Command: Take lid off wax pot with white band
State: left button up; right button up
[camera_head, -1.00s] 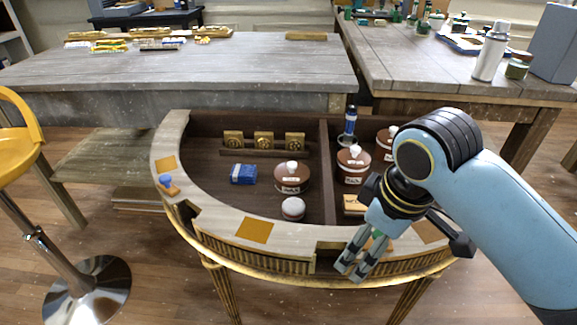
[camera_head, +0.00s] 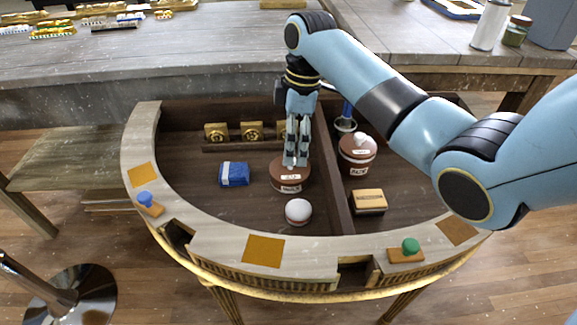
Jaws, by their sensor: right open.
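A brown lidded wax pot (camera_head: 290,183) with pale labels stands in the left compartment of the console. My right gripper (camera_head: 295,160) points down over its lid, fingers open and close around the lid's knob, which they hide. I cannot tell whether they touch it. A second brown pot (camera_head: 357,160) with a white knob and pale labels stands right of the divider, its lid on. A third pot seen earlier is hidden behind my right arm. At this size I cannot tell a white band from the labels. My left gripper is not in view.
A white-topped round object (camera_head: 298,211) stands just in front of the near pot. A blue packet (camera_head: 234,174) lies left, brass blocks (camera_head: 251,131) behind. A wooden block (camera_head: 369,201) lies right of the divider (camera_head: 336,185). Blue-knobbed (camera_head: 147,202) and green-knobbed (camera_head: 408,249) pieces sit on the rim.

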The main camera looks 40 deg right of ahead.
jog(key=shift+w+a+f, duration=0.1)
jog(key=shift+f, duration=0.3)
jog(key=f, duration=0.5)
jog(key=shift+a+b, duration=0.25)
jog(key=shift+b, duration=0.05)
jog(key=shift+c, duration=0.4)
jog(key=c, duration=0.4)
jog(key=shift+r, duration=0.1)
jog(key=c, duration=1)
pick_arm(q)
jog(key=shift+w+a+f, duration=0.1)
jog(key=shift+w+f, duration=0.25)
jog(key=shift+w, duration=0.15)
pick_arm(e)
grip_shut()
